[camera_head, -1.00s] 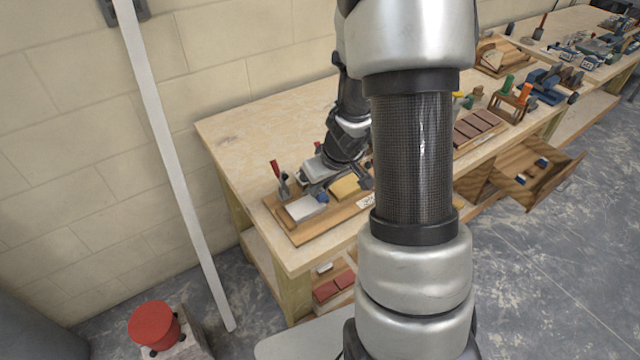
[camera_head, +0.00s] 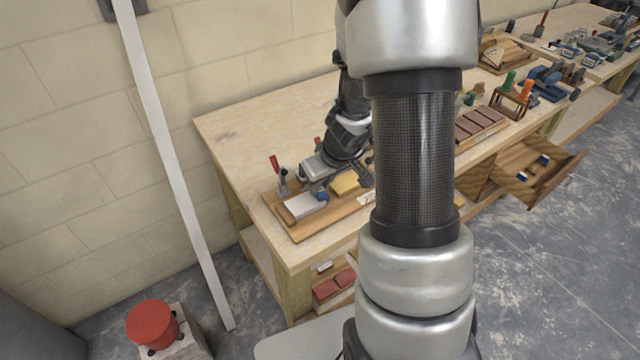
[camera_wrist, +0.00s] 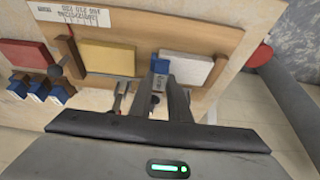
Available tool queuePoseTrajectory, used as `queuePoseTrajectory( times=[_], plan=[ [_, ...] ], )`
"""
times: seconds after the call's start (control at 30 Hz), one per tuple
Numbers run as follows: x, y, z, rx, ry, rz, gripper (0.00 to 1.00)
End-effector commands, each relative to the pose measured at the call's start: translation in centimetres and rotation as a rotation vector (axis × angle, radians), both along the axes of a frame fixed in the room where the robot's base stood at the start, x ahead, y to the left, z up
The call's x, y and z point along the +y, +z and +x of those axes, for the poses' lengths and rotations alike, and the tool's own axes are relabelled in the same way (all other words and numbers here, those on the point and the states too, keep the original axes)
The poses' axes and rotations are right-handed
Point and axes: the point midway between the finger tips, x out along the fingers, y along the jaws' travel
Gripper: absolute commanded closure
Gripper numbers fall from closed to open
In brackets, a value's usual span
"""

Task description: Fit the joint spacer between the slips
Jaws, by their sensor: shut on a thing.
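My gripper (camera_wrist: 160,88) points at the wooden board (camera_wrist: 222,40) and is shut on the blue joint spacer (camera_wrist: 160,66). The spacer stands at the gap between the yellow slip (camera_wrist: 108,58) and the white slip (camera_wrist: 186,68), close to the white one. I cannot tell how deep it sits. In the head view the blue spacer (camera_head: 322,196) shows between the white slip (camera_head: 303,206) and the yellow slip (camera_head: 345,183). My arm hides part of the board, and the fingertips are hard to make out there.
A red-handled clamp (camera_head: 275,165) stands at the board's back edge. In the wrist view, several blue-ended blocks (camera_wrist: 38,90) and a red slip (camera_wrist: 25,53) lie left of the board. A printed label (camera_wrist: 75,14) is on the board.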

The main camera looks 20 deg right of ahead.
Motion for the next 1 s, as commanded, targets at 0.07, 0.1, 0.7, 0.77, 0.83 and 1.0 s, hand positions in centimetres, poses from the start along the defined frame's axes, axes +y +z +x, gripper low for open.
queuePoseTrajectory(
  times=[0.07,0.1,0.7,0.77,0.83,1.0],
  plan=[
    [0.01,-0.13,0.03,-0.001,0.002,-0.001,1.00],
    [0.01,-0.15,0.03,-0.001,0.002,-0.001,1.00],
    [-0.01,-0.13,0.01,0.000,0.001,0.000,0.62],
    [0.00,-0.13,0.01,0.000,0.001,0.000,0.62],
    [0.00,-0.14,0.00,0.000,0.001,0.000,0.55],
    [0.00,-0.14,0.00,0.000,0.001,0.000,0.43]
  ],
)
